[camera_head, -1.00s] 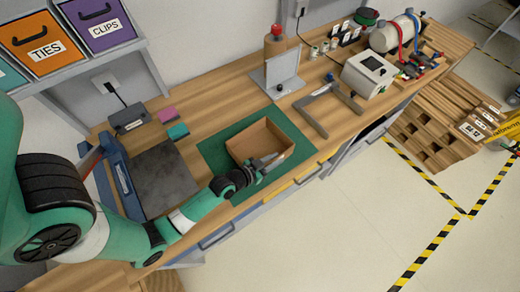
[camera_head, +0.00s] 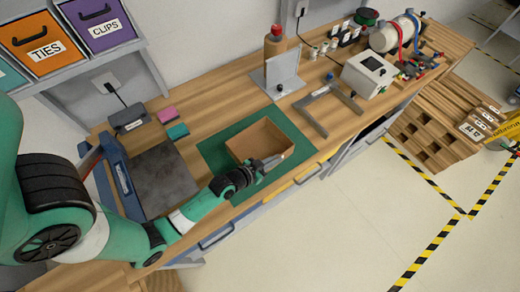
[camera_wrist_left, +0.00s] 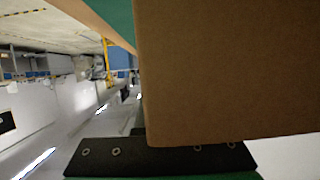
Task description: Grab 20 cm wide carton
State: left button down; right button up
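An open-topped brown carton (camera_head: 262,137) sits on a green mat (camera_head: 213,151) on the wooden workbench. My left gripper (camera_head: 270,163) is at the carton's near side, its fingers pointing right along the near wall. In the left wrist view, the carton's brown wall (camera_wrist_left: 230,70) fills much of the right half, very close to the camera. A dark finger part shows below it, along the bottom edge. The opposite finger cannot be made out, so I cannot tell whether the fingers are closed on the wall. My right gripper is not in view.
A dark plate (camera_head: 163,180) lies left of the mat. Pink (camera_head: 167,115) and teal (camera_head: 178,132) blocks lie behind it. A grey U-shaped frame (camera_head: 328,108) and an upright metal bracket (camera_head: 283,75) stand beyond the carton. Drawers line the bench front.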

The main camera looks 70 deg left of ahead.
pick_arm(q)
jog(key=shift+r, duration=0.1)
dwell(0.7)
jog(key=shift+r, duration=0.25)
notch_tip(320, 180, up, 3)
jog(key=shift+f+p, duration=0.1)
jog(key=shift+p, duration=0.8)
jog(key=s+d+r+p, duration=0.2)
jog(key=s+d+r, duration=0.4)
jog(key=s+r, duration=0.3)
jog(key=s, duration=0.3)
jog(key=shift+s+d+r+p, duration=0.2)
jog(key=shift+d+r+p, duration=0.1)
